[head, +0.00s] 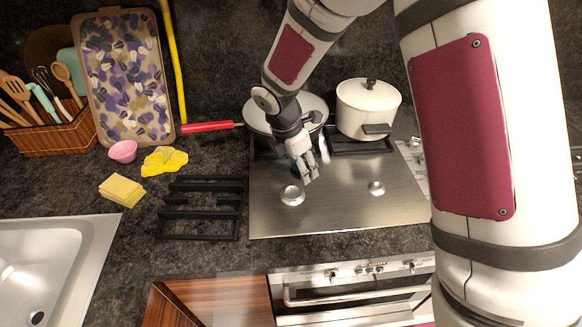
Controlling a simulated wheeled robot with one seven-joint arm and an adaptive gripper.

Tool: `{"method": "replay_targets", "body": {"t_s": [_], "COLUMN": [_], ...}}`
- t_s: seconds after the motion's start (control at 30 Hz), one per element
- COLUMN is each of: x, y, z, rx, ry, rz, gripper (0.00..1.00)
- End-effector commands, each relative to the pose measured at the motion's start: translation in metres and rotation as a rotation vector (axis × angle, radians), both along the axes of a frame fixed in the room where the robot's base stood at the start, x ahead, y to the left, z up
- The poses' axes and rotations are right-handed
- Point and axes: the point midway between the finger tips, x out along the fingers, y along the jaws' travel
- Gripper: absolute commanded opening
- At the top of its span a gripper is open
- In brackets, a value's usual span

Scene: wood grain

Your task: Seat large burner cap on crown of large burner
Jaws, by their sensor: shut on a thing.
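The large burner (292,195) is the bigger of two bare round burners at the front of the steel cooktop (335,215), on the left. The smaller burner (376,188) is to its right. My gripper (312,174) reaches down from behind, just above and to the right of the large burner, and appears apart from it. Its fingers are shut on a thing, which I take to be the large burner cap. The fingers hide most of it, so its outline and tilt cannot be made out.
A pan (258,115) with a red handle and a white lidded pot (367,108) stand on the back burners. A black grate (201,207) lies on the counter left of the cooktop.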

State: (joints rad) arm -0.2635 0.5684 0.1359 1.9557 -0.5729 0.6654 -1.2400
Motion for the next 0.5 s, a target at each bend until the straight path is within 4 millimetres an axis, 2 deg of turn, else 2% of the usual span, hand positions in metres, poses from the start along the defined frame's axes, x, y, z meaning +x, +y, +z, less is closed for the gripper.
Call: {"method": "replay_targets", "body": {"t_s": [0.1,0.2,0.5], "x": [-0.009,-0.011,-0.011], "y": [0.016,0.022,0.024], "z": [0.001,0.001,0.0], "rx": [0.0,0.001,0.0], "ry": [0.001,0.0,0.001], "rz": [0.196,0.283,0.312], "gripper": [0.21,0.21,0.21]}}
